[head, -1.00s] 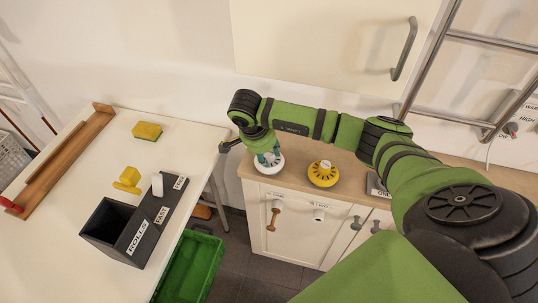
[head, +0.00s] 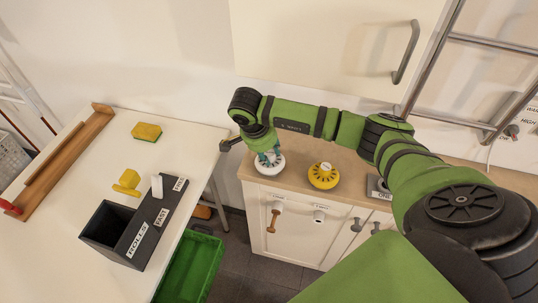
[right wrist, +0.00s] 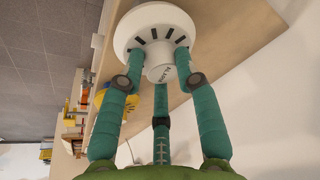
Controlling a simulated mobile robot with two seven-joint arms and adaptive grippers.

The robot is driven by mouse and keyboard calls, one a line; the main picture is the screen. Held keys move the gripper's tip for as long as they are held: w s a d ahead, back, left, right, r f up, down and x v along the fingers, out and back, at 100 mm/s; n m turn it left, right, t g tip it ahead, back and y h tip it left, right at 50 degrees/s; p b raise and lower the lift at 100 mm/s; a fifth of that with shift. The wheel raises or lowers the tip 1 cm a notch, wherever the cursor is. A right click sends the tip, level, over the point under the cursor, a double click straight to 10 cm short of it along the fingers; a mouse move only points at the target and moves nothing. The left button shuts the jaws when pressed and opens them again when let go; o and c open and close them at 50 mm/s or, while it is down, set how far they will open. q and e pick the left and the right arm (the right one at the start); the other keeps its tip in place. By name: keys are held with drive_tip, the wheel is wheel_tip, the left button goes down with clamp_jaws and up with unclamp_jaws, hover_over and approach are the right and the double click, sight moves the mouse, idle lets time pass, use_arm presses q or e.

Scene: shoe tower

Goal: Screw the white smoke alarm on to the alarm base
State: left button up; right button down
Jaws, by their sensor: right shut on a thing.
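The white smoke alarm (head: 270,168) is at the left end of the wooden counter, below my right gripper (head: 269,158). In the right wrist view, the teal fingers of my right gripper (right wrist: 163,70) are closed around the alarm's slotted middle. The alarm's wide white rim (right wrist: 131,30) shows beyond the fingers, and its small round centre carries lettering. The alarm base cannot be made out under the alarm, so I cannot tell how they sit together. My left gripper is out of view.
A yellow alarm (head: 323,177) stands to the right on the same counter (head: 297,168). A grey labelled block (head: 377,187) is farther right. A white table (head: 80,220) at left bears a dark bin (head: 107,222), a sponge (head: 146,132) and a wooden rail (head: 60,160).

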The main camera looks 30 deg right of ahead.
sight(272, 151)
drive_tip(key=shift+d+r, duration=0.15)
drive_tip(key=shift+r, duration=0.2)
drive_tip(key=shift+r+p, duration=0.95)
drive_tip(key=shift+r, duration=0.25)
